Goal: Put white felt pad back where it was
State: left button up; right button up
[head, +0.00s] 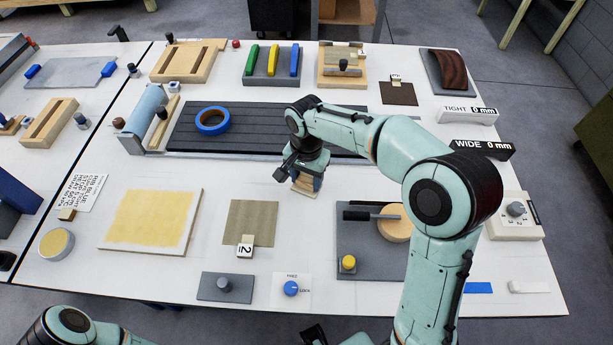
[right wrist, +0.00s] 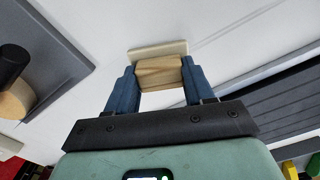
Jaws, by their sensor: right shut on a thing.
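My right gripper (head: 305,184) is shut on a small wooden block with a pale, off-white pad on its far end, which I take to be the white felt pad (right wrist: 157,49). In the right wrist view the wooden part (right wrist: 159,72) sits between the two blue fingers. In the head view the gripper points down over the white table, just in front of the dark ribbed bed and right of the brown square marked 2. I cannot tell whether the pad touches the table.
The dark ribbed bed (head: 265,132) carries a blue tape roll (head: 212,121). A brown square (head: 250,222) lies left of the gripper. A grey mat (head: 370,262) with a round wooden piece and black handle lies to the right. White table is bare around the gripper.

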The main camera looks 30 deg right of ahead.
aim_at(307, 179)
jog(key=shift+f, duration=0.15)
jog(key=o, duration=0.9)
pick_arm(q)
jog(key=shift+f, duration=0.1)
pick_arm(e)
jog(key=shift+o, duration=0.2)
jog(key=shift+r, duration=0.25)
pick_arm(q)
jog(key=shift+w+r+p, duration=0.35)
jog(key=shift+r+p, duration=0.15)
jog(key=shift+r, duration=0.15)
jog(key=shift+w+r+p, duration=0.3)
jog(key=shift+r+p, duration=0.15)
jog(key=shift+r, duration=0.15)
pick_arm(e)
notch_tip(307, 179, up, 12)
jog(key=shift+f, duration=0.1)
